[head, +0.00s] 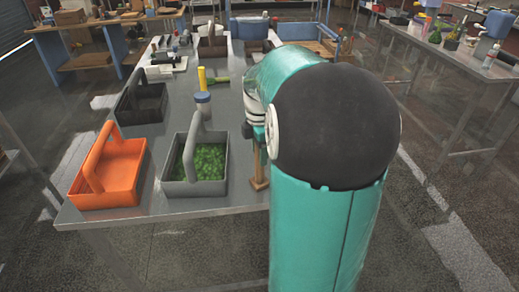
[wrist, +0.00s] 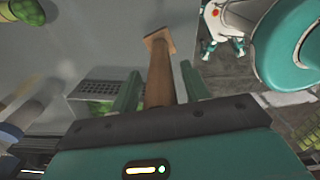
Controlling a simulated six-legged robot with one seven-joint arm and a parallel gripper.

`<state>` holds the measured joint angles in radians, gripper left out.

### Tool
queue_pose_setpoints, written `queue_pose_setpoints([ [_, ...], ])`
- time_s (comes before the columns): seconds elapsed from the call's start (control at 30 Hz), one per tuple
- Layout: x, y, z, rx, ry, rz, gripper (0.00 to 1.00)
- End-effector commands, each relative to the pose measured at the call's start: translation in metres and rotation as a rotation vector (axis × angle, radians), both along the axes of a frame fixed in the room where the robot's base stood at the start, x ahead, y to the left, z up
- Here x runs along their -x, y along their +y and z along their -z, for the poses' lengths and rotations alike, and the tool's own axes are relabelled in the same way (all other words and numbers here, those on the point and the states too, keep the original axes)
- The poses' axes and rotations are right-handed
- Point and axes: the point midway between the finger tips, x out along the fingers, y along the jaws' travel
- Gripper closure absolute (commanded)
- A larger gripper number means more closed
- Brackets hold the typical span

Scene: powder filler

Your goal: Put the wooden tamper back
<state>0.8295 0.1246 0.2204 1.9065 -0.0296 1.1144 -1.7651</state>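The wooden tamper (wrist: 161,75) stands between my gripper's two green fingers in the wrist view, with its square wooden foot at the far end. Its upper end is hidden behind my gripper's body. My gripper (wrist: 160,72) is open around the handle, with a narrow gap showing on both sides. In the head view the tamper's lower part (head: 260,171) shows beside my arm, near the front edge of the grey table (head: 228,120). Whether the foot rests on the table is not clear. My arm hides my gripper there.
To the left are a grey carrier (head: 181,184) with green contents, an orange carrier (head: 105,197) and a black carrier (head: 138,114). A blue-topped container (head: 202,104) and a yellow-handled brush (head: 202,78) stand behind. Bare table lies between the grey carrier and the tamper.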

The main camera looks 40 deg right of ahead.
Motion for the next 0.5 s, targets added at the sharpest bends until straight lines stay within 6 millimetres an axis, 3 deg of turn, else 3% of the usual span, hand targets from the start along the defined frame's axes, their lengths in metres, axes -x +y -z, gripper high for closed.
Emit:
queue_pose_setpoints([
  [0.33,0.000,0.000,-0.003,0.001,-0.002,0.000,0.51],
  [0.5,-0.001,-0.001,-0.023,0.004,-0.004,0.000,0.51],
])
